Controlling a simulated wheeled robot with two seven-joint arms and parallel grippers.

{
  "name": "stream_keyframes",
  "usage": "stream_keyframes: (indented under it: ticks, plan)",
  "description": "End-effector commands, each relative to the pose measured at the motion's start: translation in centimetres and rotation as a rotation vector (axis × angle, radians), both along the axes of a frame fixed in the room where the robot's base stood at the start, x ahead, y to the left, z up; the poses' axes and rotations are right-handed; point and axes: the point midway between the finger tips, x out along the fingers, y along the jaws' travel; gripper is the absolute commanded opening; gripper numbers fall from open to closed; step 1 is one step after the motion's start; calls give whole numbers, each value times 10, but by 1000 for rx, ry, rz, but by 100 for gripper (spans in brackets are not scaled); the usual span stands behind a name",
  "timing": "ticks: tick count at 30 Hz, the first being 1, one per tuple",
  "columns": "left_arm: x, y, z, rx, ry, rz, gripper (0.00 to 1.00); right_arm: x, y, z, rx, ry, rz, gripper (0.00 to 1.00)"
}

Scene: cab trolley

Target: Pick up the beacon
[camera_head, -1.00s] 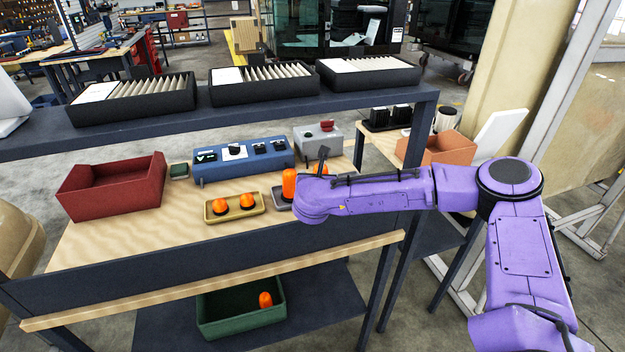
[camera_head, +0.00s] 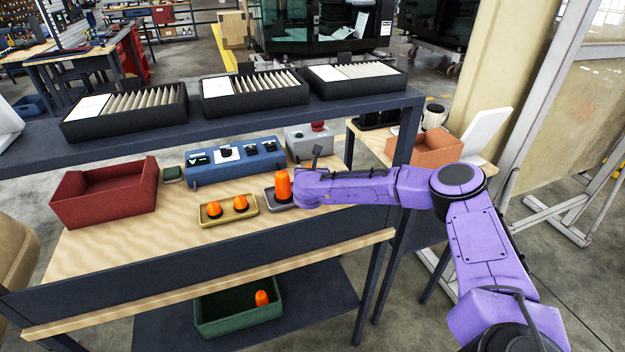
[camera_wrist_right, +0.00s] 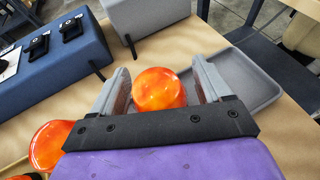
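In the right wrist view, an orange round-topped beacon (camera_wrist_right: 160,88) stands between the two fingers of my right gripper (camera_wrist_right: 162,85). The fingers are open, with a narrow gap visible on each side of it. A grey tray (camera_wrist_right: 262,80) lies under and to the right. A second orange beacon (camera_wrist_right: 50,146) is at lower left. In the head view, a tall orange beacon (camera_head: 283,185) stands in the grey tray (camera_head: 271,201) just left of my purple right wrist, which hides the right gripper and part of the tray. My left gripper is not in view.
A yellow tray (camera_head: 230,219) with two short orange beacons is to the left. Behind are a blue control box (camera_head: 235,172) and a grey box (camera_head: 308,143). A red bin (camera_head: 105,198) sits at left. A shelf with black racks (camera_head: 254,97) overhangs the back. A green bin (camera_head: 240,315) is below.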

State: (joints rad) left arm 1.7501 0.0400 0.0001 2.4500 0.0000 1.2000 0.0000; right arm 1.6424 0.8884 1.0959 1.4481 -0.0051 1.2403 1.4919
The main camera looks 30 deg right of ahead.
Motion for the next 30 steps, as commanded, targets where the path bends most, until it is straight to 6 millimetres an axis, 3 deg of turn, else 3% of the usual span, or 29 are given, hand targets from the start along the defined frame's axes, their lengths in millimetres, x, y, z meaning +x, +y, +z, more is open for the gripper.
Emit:
stream_keyframes:
  ticks: [1, 5, 6, 16, 21, 28, 30]
  plan:
    - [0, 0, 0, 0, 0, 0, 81, 0, 0, 0, 0, 0, 0, 65]
    - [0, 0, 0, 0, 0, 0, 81, 0, 1, 0, 0, 0, 1, 22]
    - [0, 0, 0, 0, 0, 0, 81, 0, 1, 0, 0, 0, 1, 16]
    - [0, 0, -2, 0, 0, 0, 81, 0, 1, 5, 0, -2, 1, 16]
    - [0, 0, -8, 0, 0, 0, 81, 0, 0, 31, 2, -6, 0, 16]
    - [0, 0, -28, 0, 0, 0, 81, -52, 0, 91, 5, -10, 2, 16]
    - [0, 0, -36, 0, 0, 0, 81, -74, -1, 98, 6, -7, 0, 16]
